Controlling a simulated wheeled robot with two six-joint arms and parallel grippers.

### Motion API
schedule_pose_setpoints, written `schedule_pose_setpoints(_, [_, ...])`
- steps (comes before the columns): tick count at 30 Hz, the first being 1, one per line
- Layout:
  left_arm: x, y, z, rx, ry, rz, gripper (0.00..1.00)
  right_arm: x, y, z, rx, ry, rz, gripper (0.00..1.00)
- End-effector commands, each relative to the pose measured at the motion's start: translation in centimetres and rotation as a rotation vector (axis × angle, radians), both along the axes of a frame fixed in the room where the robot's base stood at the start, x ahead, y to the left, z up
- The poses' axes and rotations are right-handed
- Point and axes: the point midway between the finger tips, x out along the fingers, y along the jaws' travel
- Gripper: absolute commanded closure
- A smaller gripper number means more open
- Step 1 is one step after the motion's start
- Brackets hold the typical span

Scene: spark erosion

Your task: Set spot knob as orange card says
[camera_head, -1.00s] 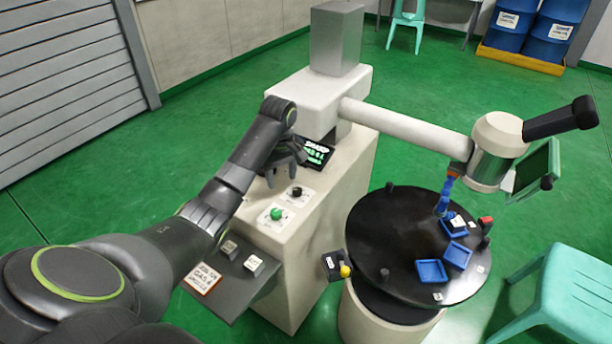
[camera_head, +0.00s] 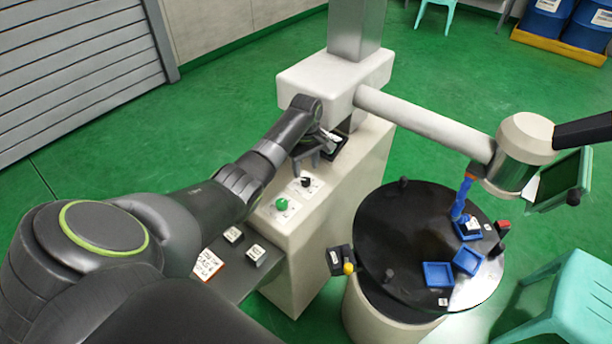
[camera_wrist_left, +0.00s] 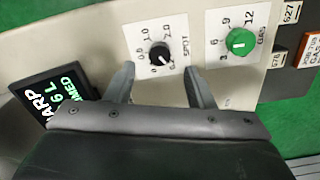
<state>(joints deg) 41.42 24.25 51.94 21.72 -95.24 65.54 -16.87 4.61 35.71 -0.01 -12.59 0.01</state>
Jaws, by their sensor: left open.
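The black spot knob (camera_wrist_left: 160,54) sits on a white dial plate marked SPOT in the left wrist view; it also shows in the head view (camera_head: 306,182). My left gripper (camera_wrist_left: 158,80) is open, its two fingers on either side below the knob in the picture, apart from it. In the head view my left gripper (camera_head: 306,164) hangs over the console near the knob. An orange-edged card (camera_head: 207,265) lies on the grey side shelf; part of it shows at the right edge of the left wrist view (camera_wrist_left: 310,50). Its small print is not fully readable. My right gripper is not in view.
A green GAS knob (camera_wrist_left: 240,42) is beside the spot knob. A dark display (camera_wrist_left: 58,93) with green and white text is on the other side. Two labelled blocks (camera_head: 233,234) stand on the shelf. A black round table (camera_head: 400,225) holds blue trays.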

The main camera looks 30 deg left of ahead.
Motion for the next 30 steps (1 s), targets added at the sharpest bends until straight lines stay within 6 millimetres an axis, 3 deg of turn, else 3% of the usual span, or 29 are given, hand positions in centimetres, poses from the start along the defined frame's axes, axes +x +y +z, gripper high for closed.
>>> schedule_pose_setpoints(3, [-0.1, 0.0, -2.2, -0.001, 0.003, 0.000, 0.51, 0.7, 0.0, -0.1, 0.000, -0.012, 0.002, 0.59])
schedule_pose_setpoints(9, [0.0, 0.0, -4.4, -0.001, 0.000, 0.000, 0.51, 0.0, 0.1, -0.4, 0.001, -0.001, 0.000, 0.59])
schedule_pose_setpoints(22, [0.0, 0.0, -5.1, 0.001, -0.001, -0.001, 0.51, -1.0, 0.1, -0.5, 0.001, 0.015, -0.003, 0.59])
schedule_pose_setpoints(30, [0.0, 0.0, -5.1, 0.001, -0.001, -0.001, 0.87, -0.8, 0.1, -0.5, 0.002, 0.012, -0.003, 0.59])
